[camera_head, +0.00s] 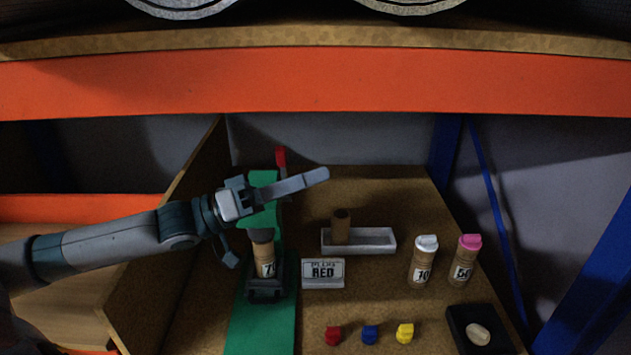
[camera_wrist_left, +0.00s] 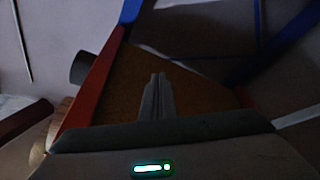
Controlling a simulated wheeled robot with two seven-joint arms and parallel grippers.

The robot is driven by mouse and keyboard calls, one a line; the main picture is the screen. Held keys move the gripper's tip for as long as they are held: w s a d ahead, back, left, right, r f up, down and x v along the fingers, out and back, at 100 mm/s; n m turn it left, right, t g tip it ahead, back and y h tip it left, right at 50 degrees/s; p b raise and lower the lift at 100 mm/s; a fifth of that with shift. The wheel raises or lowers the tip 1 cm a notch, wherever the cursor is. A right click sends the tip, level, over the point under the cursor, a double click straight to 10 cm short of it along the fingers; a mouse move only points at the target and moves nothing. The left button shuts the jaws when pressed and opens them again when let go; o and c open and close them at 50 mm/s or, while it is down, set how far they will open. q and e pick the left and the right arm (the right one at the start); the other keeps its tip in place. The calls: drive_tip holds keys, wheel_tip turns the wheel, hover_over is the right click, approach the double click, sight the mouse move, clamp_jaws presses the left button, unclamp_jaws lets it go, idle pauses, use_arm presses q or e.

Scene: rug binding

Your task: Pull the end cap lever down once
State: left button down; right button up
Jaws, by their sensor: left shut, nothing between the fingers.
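The end cap lever (camera_head: 280,157) has a red grip and points up at the back of the green press (camera_head: 262,335). A brown tube (camera_head: 264,258) with a partly hidden number label stands upright in the press's dark holder, under a dark head. My left gripper (camera_head: 326,174) is shut and empty. Its fingers point right, and its body covers part of the press column and the lever's lower part. I cannot tell whether it touches the lever. The left wrist view shows the shut fingers (camera_wrist_left: 158,80). My right gripper is not in view.
Two capped tubes stand farther right, white-capped (camera_head: 424,262) and pink-capped (camera_head: 465,260). Red, blue and yellow plugs lie in front. An orange shelf beam (camera_head: 320,83) crosses above.

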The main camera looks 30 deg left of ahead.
use_arm(q)
drive_tip(key=shift+d+r, duration=0.3)
drive_tip(key=shift+d, duration=0.2)
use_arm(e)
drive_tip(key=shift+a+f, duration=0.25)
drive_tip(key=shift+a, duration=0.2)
use_arm(q)
drive_tip(key=shift+w+f, duration=0.1)
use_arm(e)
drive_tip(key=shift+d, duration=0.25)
